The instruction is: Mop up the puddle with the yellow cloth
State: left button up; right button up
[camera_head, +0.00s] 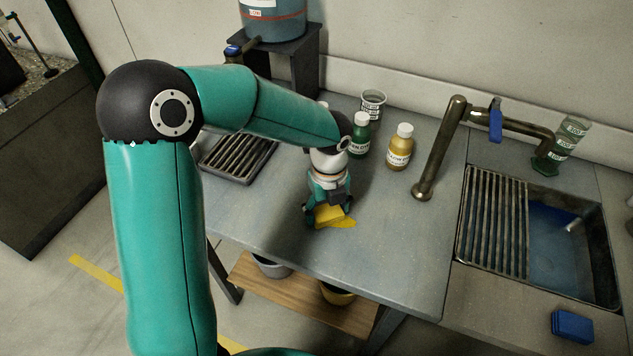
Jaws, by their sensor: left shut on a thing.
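The yellow cloth (334,216) lies on the grey bench top (263,222), or just at its surface, near the middle of the bench. My left gripper (329,215) points down and is shut on the cloth, whose yellow edges stick out below and to the right of the fingers. I cannot make out a puddle; the bench around the cloth shows no clear wet patch, and the arm and gripper hide part of the surface. My right gripper is not in view.
Green (361,136) and yellow (399,148) bottles and a clear cup (373,105) stand behind the gripper. A brass tap (437,150) rises at the right, beside the sink (566,250). A slatted drain tray (238,158) lies left. A blue sponge (572,327) sits front right.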

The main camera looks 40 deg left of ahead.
aim_at(343, 223)
pick_arm(q)
jog(key=shift+s+a, duration=0.2)
jog(key=shift+a, duration=0.7)
jog(key=shift+s+d, duration=0.1)
jog(key=shift+d, duration=0.05)
jog(key=shift+w+d, duration=0.25)
jog(key=shift+d, duration=0.65)
jog(key=shift+w+d, duration=0.25)
jog(key=shift+d, duration=0.6)
jog(key=shift+w+d, duration=0.25)
jog(key=shift+d, duration=0.65)
jog(key=shift+d+r, duration=0.15)
jog(key=shift+r, duration=0.05)
notch_tip(343, 223, up, 2)
jog(key=shift+r+p, duration=0.1)
jog(key=shift+p, duration=0.55)
jog(key=shift+r, duration=0.25)
jog(key=shift+r+p, duration=0.85)
jog(key=shift+p, duration=0.2)
jog(key=shift+r+p, duration=1.4)
jog(key=shift+r, duration=0.25)
